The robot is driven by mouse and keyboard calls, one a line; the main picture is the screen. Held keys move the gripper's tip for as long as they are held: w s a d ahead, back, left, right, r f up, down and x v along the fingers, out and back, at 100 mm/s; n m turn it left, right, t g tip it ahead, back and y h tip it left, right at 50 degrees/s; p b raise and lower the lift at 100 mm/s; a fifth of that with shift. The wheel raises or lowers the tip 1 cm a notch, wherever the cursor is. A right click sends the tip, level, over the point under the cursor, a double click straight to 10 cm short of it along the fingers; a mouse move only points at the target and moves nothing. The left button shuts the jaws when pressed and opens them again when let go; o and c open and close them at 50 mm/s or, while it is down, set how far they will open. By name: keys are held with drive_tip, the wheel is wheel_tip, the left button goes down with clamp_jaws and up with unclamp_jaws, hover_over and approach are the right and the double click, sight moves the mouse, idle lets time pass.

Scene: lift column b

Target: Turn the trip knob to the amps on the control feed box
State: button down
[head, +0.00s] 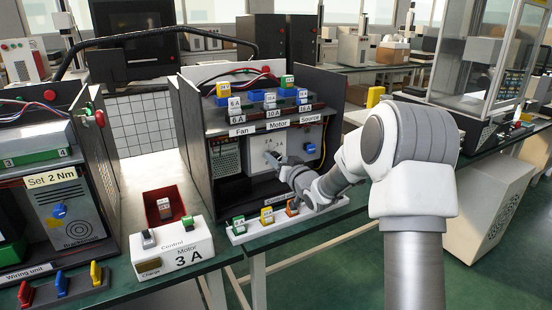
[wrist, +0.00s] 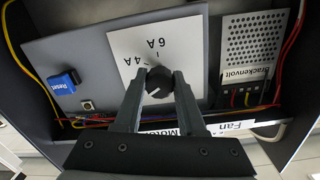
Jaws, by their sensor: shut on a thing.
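The control feed box (head: 190,130) is an open dark cabinet in the middle of the head view. My gripper (head: 277,163) reaches into its lower bay. In the wrist view, my gripper (wrist: 158,88) is shut on the black trip knob (wrist: 158,76), one finger on each side. The knob sits on a white scale plate (wrist: 190,50) marked 4 A and 6 A, upside down or tilted in this view. I cannot tell which mark the knob's pointer meets.
A blue Reset button (wrist: 62,83) and a perforated Brackenvolt unit (wrist: 250,45) flank the plate. Loose wires (wrist: 85,122) run along the bay. Coloured breakers (head: 270,98) sit above. A wiring unit (head: 60,200) stands left; a red bin (head: 151,197) is between.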

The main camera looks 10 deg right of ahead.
drive_tip(key=shift+d, duration=0.1)
drive_tip(key=c, duration=0.5)
unclamp_jaws()
drive_tip(key=p+v, duration=0.2)
drive_tip(key=v, duration=1.5)
drive_tip(key=shift+s, duration=0.25)
